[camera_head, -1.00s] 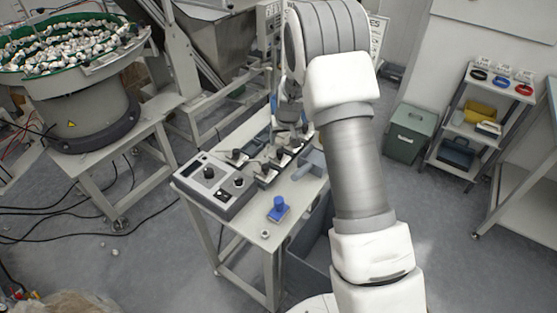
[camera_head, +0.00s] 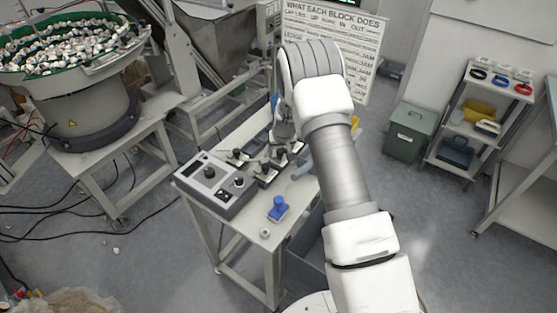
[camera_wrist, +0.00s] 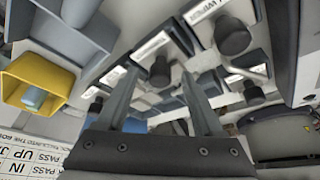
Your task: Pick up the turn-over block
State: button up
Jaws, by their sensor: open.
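Several small blocks with dark round knobs and white labels stand on the table (camera_head: 250,222); one block (camera_head: 264,173) is nearest the control box. I cannot read which one is the turn-over block. In the wrist view one dark knob (camera_wrist: 160,72) shows between my fingers, and another knob (camera_wrist: 233,36) is up and right of it. My gripper (camera_wrist: 161,78) is open and empty, pointing down at the row of blocks. I cannot tell its height over them. In the head view my gripper (camera_head: 284,138) is partly hidden by my arm.
A control box with knobs (camera_head: 212,185) is at the table's left, a blue block (camera_head: 278,209) near the front edge. In the wrist view a grey-blue holder (camera_wrist: 65,35) and a yellow box (camera_wrist: 38,80) are at left. A sign (camera_head: 345,50) stands behind.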

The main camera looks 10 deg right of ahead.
grip_shut()
jog(key=shift+r, duration=0.1)
dwell(0.4)
jog(key=shift+r, duration=0.75)
notch_tip(320, 180, up, 3)
jog(key=shift+f+b, duration=0.15)
jog(key=shift+b, duration=0.25)
jog(key=s+d+r+b, duration=0.1)
jog(key=s+d+r, duration=0.5)
jog(key=d, duration=0.4)
jog(key=shift+r+b, duration=0.35)
